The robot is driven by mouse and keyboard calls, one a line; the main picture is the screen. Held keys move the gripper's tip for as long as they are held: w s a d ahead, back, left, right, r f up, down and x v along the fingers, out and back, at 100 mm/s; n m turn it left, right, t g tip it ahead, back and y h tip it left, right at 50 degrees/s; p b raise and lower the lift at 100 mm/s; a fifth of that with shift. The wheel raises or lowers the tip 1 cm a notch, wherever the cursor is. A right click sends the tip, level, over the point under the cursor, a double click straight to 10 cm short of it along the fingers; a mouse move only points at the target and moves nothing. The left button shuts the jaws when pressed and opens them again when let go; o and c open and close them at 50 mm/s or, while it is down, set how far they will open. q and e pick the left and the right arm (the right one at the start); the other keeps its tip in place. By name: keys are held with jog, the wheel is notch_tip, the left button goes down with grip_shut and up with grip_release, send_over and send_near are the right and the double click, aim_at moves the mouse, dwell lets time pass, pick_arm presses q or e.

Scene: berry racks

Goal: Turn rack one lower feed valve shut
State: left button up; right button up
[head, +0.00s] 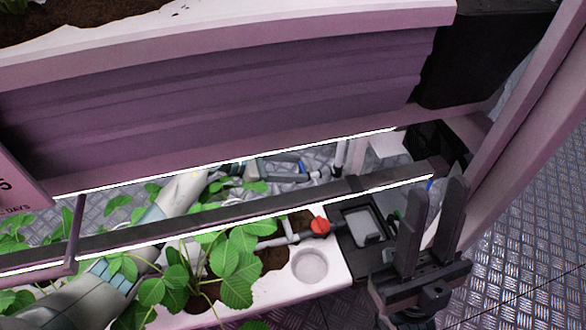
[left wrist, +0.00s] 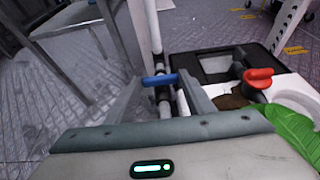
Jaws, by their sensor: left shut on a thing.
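In the left wrist view a blue valve handle (left wrist: 160,79) lies crosswise over a white upright pipe (left wrist: 153,28) with dark fittings. My left gripper (left wrist: 160,84) is shut on this handle, one finger at each end. In the head view my left arm comes in from the left under the dark beam. The left gripper (head: 307,172) is small there, by the blue handle (head: 303,166) and the white pipe (head: 340,156), partly hidden. My right gripper (head: 431,205) is open at the right, fingers pointing up; a pale piece shows behind its fingers.
A red valve handle (head: 320,226) sits on a pipe over the white planter (head: 333,262) with strawberry plants. A dark tray (head: 345,235) stands beside it. The dark beam (head: 225,213) crosses in front. A purple trough (head: 220,110) hangs above. Metal floor (head: 530,220) is clear at right.

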pick_arm(q)
jog(key=o, duration=1.1)
jog(key=shift+c, duration=0.2)
